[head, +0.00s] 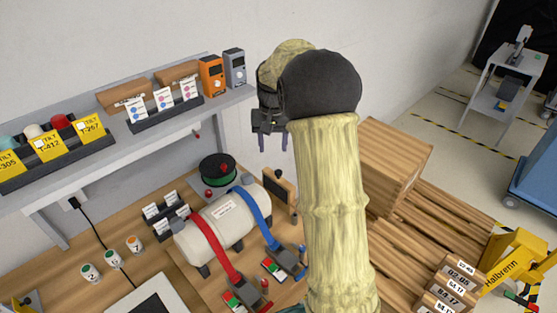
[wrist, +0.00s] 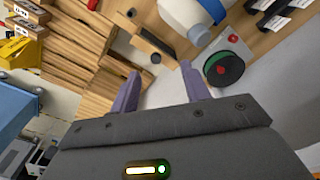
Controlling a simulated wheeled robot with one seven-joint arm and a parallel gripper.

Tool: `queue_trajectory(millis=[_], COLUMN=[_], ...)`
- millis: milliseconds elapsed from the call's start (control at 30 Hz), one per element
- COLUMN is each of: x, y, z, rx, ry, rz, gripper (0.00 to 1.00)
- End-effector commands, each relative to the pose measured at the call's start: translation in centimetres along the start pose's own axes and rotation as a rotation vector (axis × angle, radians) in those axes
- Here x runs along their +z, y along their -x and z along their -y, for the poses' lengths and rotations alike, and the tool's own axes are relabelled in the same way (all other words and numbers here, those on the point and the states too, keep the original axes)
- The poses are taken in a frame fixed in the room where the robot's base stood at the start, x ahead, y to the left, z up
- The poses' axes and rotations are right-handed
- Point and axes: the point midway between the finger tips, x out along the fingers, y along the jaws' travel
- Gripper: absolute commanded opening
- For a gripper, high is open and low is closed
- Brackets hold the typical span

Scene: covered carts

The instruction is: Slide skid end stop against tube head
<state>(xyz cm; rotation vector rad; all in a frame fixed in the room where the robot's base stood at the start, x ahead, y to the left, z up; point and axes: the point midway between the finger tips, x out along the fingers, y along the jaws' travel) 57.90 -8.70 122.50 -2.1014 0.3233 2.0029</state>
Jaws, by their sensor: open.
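The white tube (head: 222,222) lies on the bench under a red strap (head: 215,248) and a blue strap (head: 256,218). In the wrist view the tube (wrist: 182,14) shows at the top, with a grey-blue fitting at its end. A wooden upright with a dark face (head: 280,190), which looks like the skid end stop, stands beyond the tube's right end. A wooden piece (wrist: 152,42), apparently this stop, shows apart from the tube in the wrist view. My gripper (head: 273,145) hangs open and empty above and behind it, its purple fingers (wrist: 160,88) pointing down. My arm hides part of the bench.
A green-and-black reel (head: 218,170) sits behind the tube. A shelf (head: 150,130) with labelled boxes runs along the wall at left. A large wooden crate (head: 396,160) and stacked planks (head: 440,225) stand to the right. Numbered cups (head: 112,258) are at front left.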

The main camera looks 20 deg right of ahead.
Motion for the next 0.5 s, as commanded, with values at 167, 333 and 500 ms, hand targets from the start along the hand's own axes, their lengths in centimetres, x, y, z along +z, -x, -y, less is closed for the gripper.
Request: queue_trajectory(millis=[167, 333, 500], x=[-3.9, -5.0, -5.0], y=[2.6, 3.1, 3.0], z=[-1.4, -1.9, -1.9], rx=[0.007, 0.010, 0.010], ry=[-0.064, -0.084, -0.085], rz=[0.034, 0.048, 0.048], gripper=[0.47, 0.47, 0.47])
